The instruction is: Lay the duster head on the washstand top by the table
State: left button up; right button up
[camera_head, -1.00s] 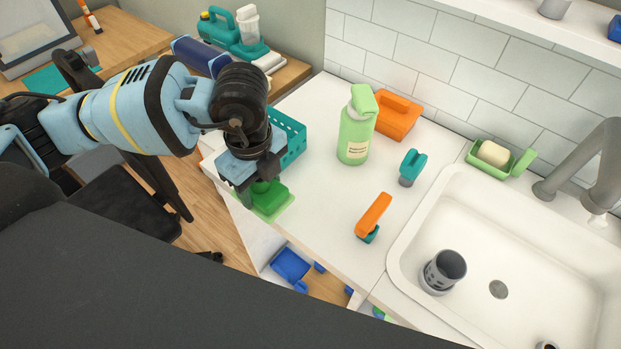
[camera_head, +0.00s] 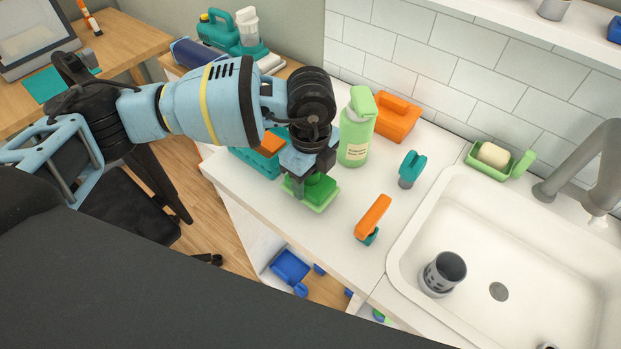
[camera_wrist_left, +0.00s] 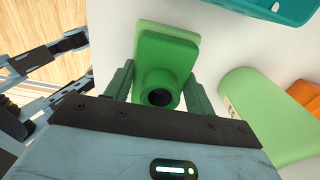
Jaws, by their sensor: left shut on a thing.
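The duster head (camera_head: 319,196), a green block with a round socket and a lighter green base, is held over the white washstand top (camera_head: 315,235), left of the sink. I cannot tell whether its base touches the top. My left gripper (camera_head: 306,182) points down and is shut on it. In the left wrist view the duster head (camera_wrist_left: 166,48) shows between the two fingers, its socket facing the camera. The wooden table (camera_head: 180,69) adjoins the top at the far left. My right gripper is not in view.
A teal basket (camera_head: 252,163) with an orange item stands left of the gripper. A green bottle (camera_head: 355,138) stands close at the right. An orange-handled tool (camera_head: 373,217) and a teal item (camera_head: 411,168) lie toward the sink (camera_head: 525,250). The top's front is clear.

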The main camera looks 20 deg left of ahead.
pick_arm(q)
jog(key=shift+f, duration=0.6)
jog(key=shift+f, duration=0.1)
jog(key=o, duration=1)
notch_tip(320, 180, up, 12)
jog(key=shift+r+p, duration=0.1)
jog(key=shift+p, duration=0.3)
